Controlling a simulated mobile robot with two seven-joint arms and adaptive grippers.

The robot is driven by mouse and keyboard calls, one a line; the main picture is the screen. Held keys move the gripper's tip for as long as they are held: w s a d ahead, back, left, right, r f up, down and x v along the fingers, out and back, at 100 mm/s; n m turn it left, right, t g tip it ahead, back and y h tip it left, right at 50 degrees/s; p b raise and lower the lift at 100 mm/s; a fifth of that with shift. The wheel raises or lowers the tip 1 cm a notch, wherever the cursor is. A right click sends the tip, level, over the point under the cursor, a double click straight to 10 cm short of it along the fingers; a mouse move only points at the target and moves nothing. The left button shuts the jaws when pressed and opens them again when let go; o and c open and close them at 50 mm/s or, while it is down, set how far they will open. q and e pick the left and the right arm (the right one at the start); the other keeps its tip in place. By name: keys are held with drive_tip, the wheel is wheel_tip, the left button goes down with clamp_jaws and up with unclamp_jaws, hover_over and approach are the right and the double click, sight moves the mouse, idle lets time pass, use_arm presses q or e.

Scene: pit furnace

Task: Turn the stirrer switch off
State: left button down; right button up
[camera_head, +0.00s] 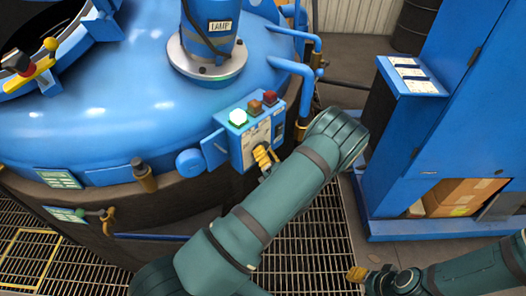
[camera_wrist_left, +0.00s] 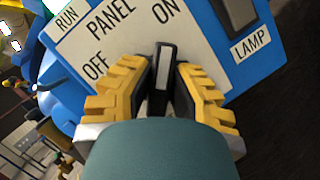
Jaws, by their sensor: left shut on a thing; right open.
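The blue control box (camera_head: 223,151) with a pale labelled plate is fixed to the side of the big blue vessel. In the left wrist view the plate (camera_wrist_left: 116,40) reads RUN, PANEL, OFF and ON. A black switch lever (camera_wrist_left: 163,62) stands out from it, below and between OFF and ON. My left gripper (camera_head: 263,157) is at the box front, its yellow fingers (camera_wrist_left: 160,88) shut on the lever from both sides. Whether this lever is the stirrer switch cannot be read. My right gripper (camera_head: 358,273) is open and empty above the floor at lower right.
In the left wrist view a dark rocker sits above a LAMP label (camera_wrist_left: 251,47). A blue cabinet (camera_head: 420,130) stands right. Blue pipes (camera_head: 290,66) run behind the box.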

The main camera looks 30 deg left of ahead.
use_arm(q)
drive_tip(key=shift+n, duration=0.4)
drive_tip(key=n+g+y+b, duration=0.1)
drive_tip(key=n, duration=0.2)
drive_tip(key=shift+b, duration=0.3)
drive_tip(key=n+g+y+b, duration=0.1)
drive_tip(key=n+g, duration=0.1)
drive_tip(key=n, duration=0.2)
drive_tip(key=n+g+y, duration=0.1)
drive_tip(key=n+g, duration=0.1)
drive_tip(key=n, duration=0.2)
drive_tip(key=shift+b, duration=0.4)
drive_tip(key=n+g, duration=0.1)
drive_tip(key=n, duration=0.2)
drive_tip(key=n+g+b, duration=0.1)
drive_tip(key=n+g, duration=0.1)
drive_tip(key=n, duration=0.2)
drive_tip(key=shift+s+a+r+g+y, duration=0.1)
drive_tip(key=shift+s+g+y, duration=0.05)
drive_tip(key=shift+g+y, duration=0.15)
drive_tip(key=shift+n+g+h+b, duration=0.3)
drive_tip(key=shift+n+g, duration=0.45)
drive_tip(key=shift+n, duration=0.85)
drive_tip(key=shift+n+g+h+b, duration=0.25)
drive_tip(key=shift+n+g, duration=0.5)
drive_tip(key=shift+n, duration=0.85)
drive_tip(key=c, duration=0.9)
unclamp_jaws()
